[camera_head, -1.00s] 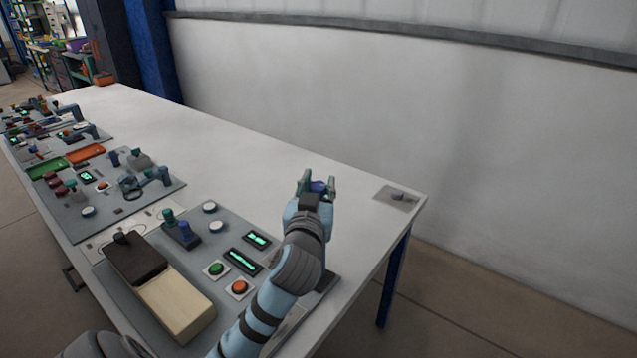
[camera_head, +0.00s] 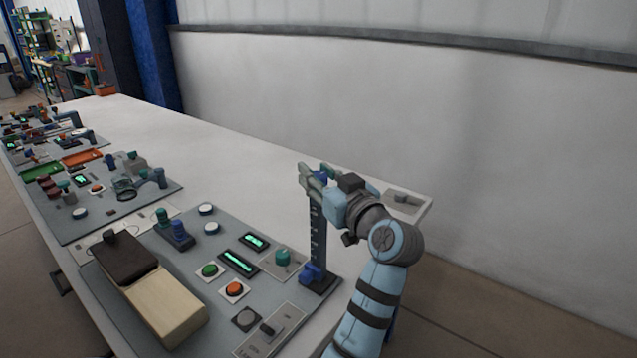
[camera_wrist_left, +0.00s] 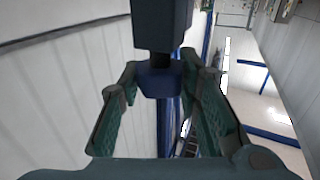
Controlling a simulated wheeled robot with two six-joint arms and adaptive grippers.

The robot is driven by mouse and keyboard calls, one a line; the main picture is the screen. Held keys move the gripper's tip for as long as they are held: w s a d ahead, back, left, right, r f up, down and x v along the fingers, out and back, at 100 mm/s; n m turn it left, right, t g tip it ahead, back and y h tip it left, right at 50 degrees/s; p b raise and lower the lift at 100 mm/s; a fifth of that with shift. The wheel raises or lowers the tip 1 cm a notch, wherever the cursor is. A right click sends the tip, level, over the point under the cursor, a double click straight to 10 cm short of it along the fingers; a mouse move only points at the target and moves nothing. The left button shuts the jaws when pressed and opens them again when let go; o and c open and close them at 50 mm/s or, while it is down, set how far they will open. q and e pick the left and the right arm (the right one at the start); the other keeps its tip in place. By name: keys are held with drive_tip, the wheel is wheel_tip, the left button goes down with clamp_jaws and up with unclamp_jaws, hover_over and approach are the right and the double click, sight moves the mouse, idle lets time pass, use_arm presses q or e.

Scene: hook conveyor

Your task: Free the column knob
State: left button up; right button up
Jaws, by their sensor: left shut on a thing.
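A dark upright column (camera_head: 316,235) with light tick marks stands at the right edge of the near grey panel. A blue piece (camera_head: 312,275) sits at its foot. A blue knob (camera_head: 321,176) shows at its top, partly hidden by my fingers. My left gripper (camera_head: 312,175) comes to the column top from the right and is shut on the blue knob. In the left wrist view the knob (camera_wrist_left: 160,82) sits between the two green-padded fingers, below a dark block (camera_wrist_left: 160,25). My right gripper is out of view.
The near panel holds a green button (camera_head: 209,270), an orange button (camera_head: 234,289), a teal knob (camera_head: 283,257), lit displays and a slide switch (camera_head: 268,328). A brown and cream block (camera_head: 150,290) lies at left.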

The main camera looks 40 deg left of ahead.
sight(319, 174)
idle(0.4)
use_arm(q)
drive_tip(key=o, duration=1.2)
drive_tip(key=shift+c, duration=0.2)
wheel_tip(319, 174, up, 10)
drive_tip(key=shift+r, duration=0.1)
drive_tip(key=shift+w, duration=0.1)
